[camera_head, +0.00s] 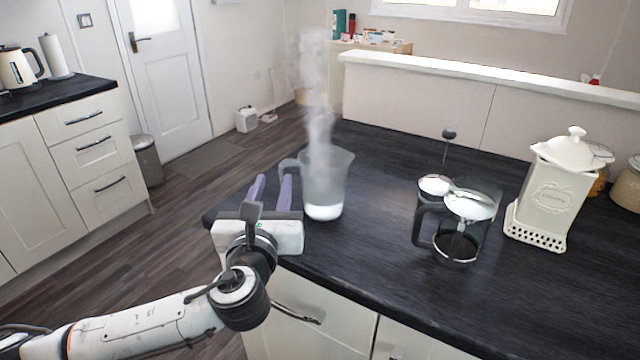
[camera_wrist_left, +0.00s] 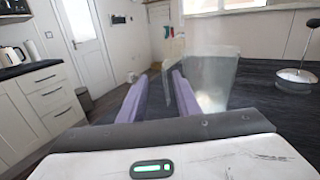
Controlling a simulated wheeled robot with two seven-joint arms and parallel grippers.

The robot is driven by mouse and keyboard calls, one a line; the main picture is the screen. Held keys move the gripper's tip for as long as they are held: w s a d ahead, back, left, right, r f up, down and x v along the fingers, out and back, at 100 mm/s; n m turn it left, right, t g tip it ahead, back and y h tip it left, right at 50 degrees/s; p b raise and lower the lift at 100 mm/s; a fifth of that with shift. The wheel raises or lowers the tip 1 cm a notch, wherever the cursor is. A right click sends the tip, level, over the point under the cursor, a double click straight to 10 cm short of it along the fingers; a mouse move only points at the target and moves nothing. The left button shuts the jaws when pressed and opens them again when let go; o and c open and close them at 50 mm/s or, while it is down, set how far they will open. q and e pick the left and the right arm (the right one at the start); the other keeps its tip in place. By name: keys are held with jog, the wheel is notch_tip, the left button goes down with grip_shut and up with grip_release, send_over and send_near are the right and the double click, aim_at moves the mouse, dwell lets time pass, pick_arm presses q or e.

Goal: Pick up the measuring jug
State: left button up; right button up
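The measuring jug (camera_head: 329,181) is a clear, greyish jug standing upright near the left corner of the dark worktop, with white contents at its bottom and steam rising from it. Its handle (camera_head: 289,166) is on the left side. My left gripper (camera_head: 272,184) is just left of the jug, its two purple fingers apart and pointing toward the handle side. In the left wrist view the jug (camera_wrist_left: 214,80) is beyond and right of the fingers, with its handle near the right fingertip. I cannot tell whether they touch. My right gripper is out of view.
A glass cafetiere (camera_head: 458,248) with a metal lid and plunger stands to the right of the jug. A cream lidded canister (camera_head: 553,195) is farther right. The worktop behind the jug is clear. The counter edge lies beneath my left gripper.

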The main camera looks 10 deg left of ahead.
aim_at(280, 175)
pick_arm(q)
jog(key=shift+w+f, duration=0.1)
jog(key=shift+w, duration=2.7)
grip_shut()
